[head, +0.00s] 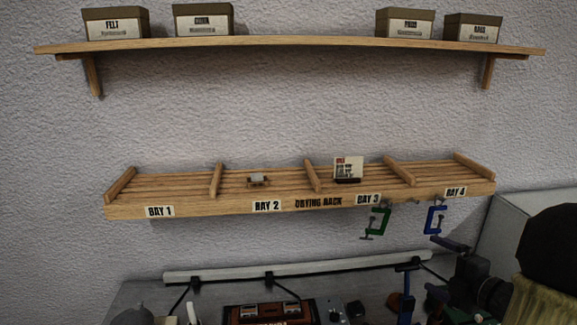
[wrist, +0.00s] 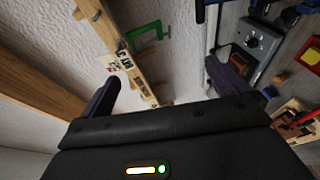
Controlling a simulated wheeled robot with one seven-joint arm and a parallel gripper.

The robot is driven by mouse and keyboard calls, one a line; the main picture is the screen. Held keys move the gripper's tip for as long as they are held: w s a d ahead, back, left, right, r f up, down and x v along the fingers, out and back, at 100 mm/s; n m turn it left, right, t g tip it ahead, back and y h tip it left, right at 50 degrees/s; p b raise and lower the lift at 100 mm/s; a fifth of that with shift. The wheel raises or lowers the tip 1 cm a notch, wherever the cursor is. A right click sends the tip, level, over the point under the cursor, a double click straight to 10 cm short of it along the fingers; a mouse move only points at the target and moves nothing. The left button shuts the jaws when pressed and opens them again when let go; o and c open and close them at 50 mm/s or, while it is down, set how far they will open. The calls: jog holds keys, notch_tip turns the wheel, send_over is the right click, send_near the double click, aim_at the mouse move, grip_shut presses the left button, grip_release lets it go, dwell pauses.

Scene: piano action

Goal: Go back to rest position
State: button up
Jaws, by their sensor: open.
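My gripper (wrist: 165,88) shows in the wrist view with its two dark fingers spread wide apart. Nothing is held between them. Beyond the fingertips is the wooden drying rack (wrist: 120,45) on the wall, with a small card (wrist: 107,62) on it and a green clamp (wrist: 147,35) at its edge. In the head view I cannot make out the fingers for certain. There the drying rack (head: 190,207) has bays labelled 1 to 4. The card (head: 348,168) stands upright in bay 3, and a small pale piece (head: 259,180) sits in bay 2.
A wall shelf (head: 300,42) above carries several labelled boxes, including the felt box (head: 115,24). The green clamp (head: 376,222) and a blue clamp (head: 435,220) hang under the rack's right half. The bench (head: 140,292) below holds tools and a grey control box (wrist: 255,42).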

jog(key=w+a+f+m+g+h, duration=0.35)
jog(key=a+m+h, duration=0.35)
jog(key=m, duration=0.4)
jog(key=s+a+f+m+g+y, duration=0.1)
jog(key=s+a+f+m+g, duration=0.2)
jog(key=s+a, duration=0.5)
jog(key=s+a+f+m+g+y, duration=0.1)
jog(key=s+a+f+m+g, duration=0.3)
jog(key=s+a, duration=0.4)
jog(key=m+g, duration=0.1)
jog(key=m, duration=0.1)
jog(key=shift+s+a+f+m, duration=0.3)
jog(key=shift+s, duration=0.05)
jog(key=shift+g, duration=0.25)
dwell(0.5)
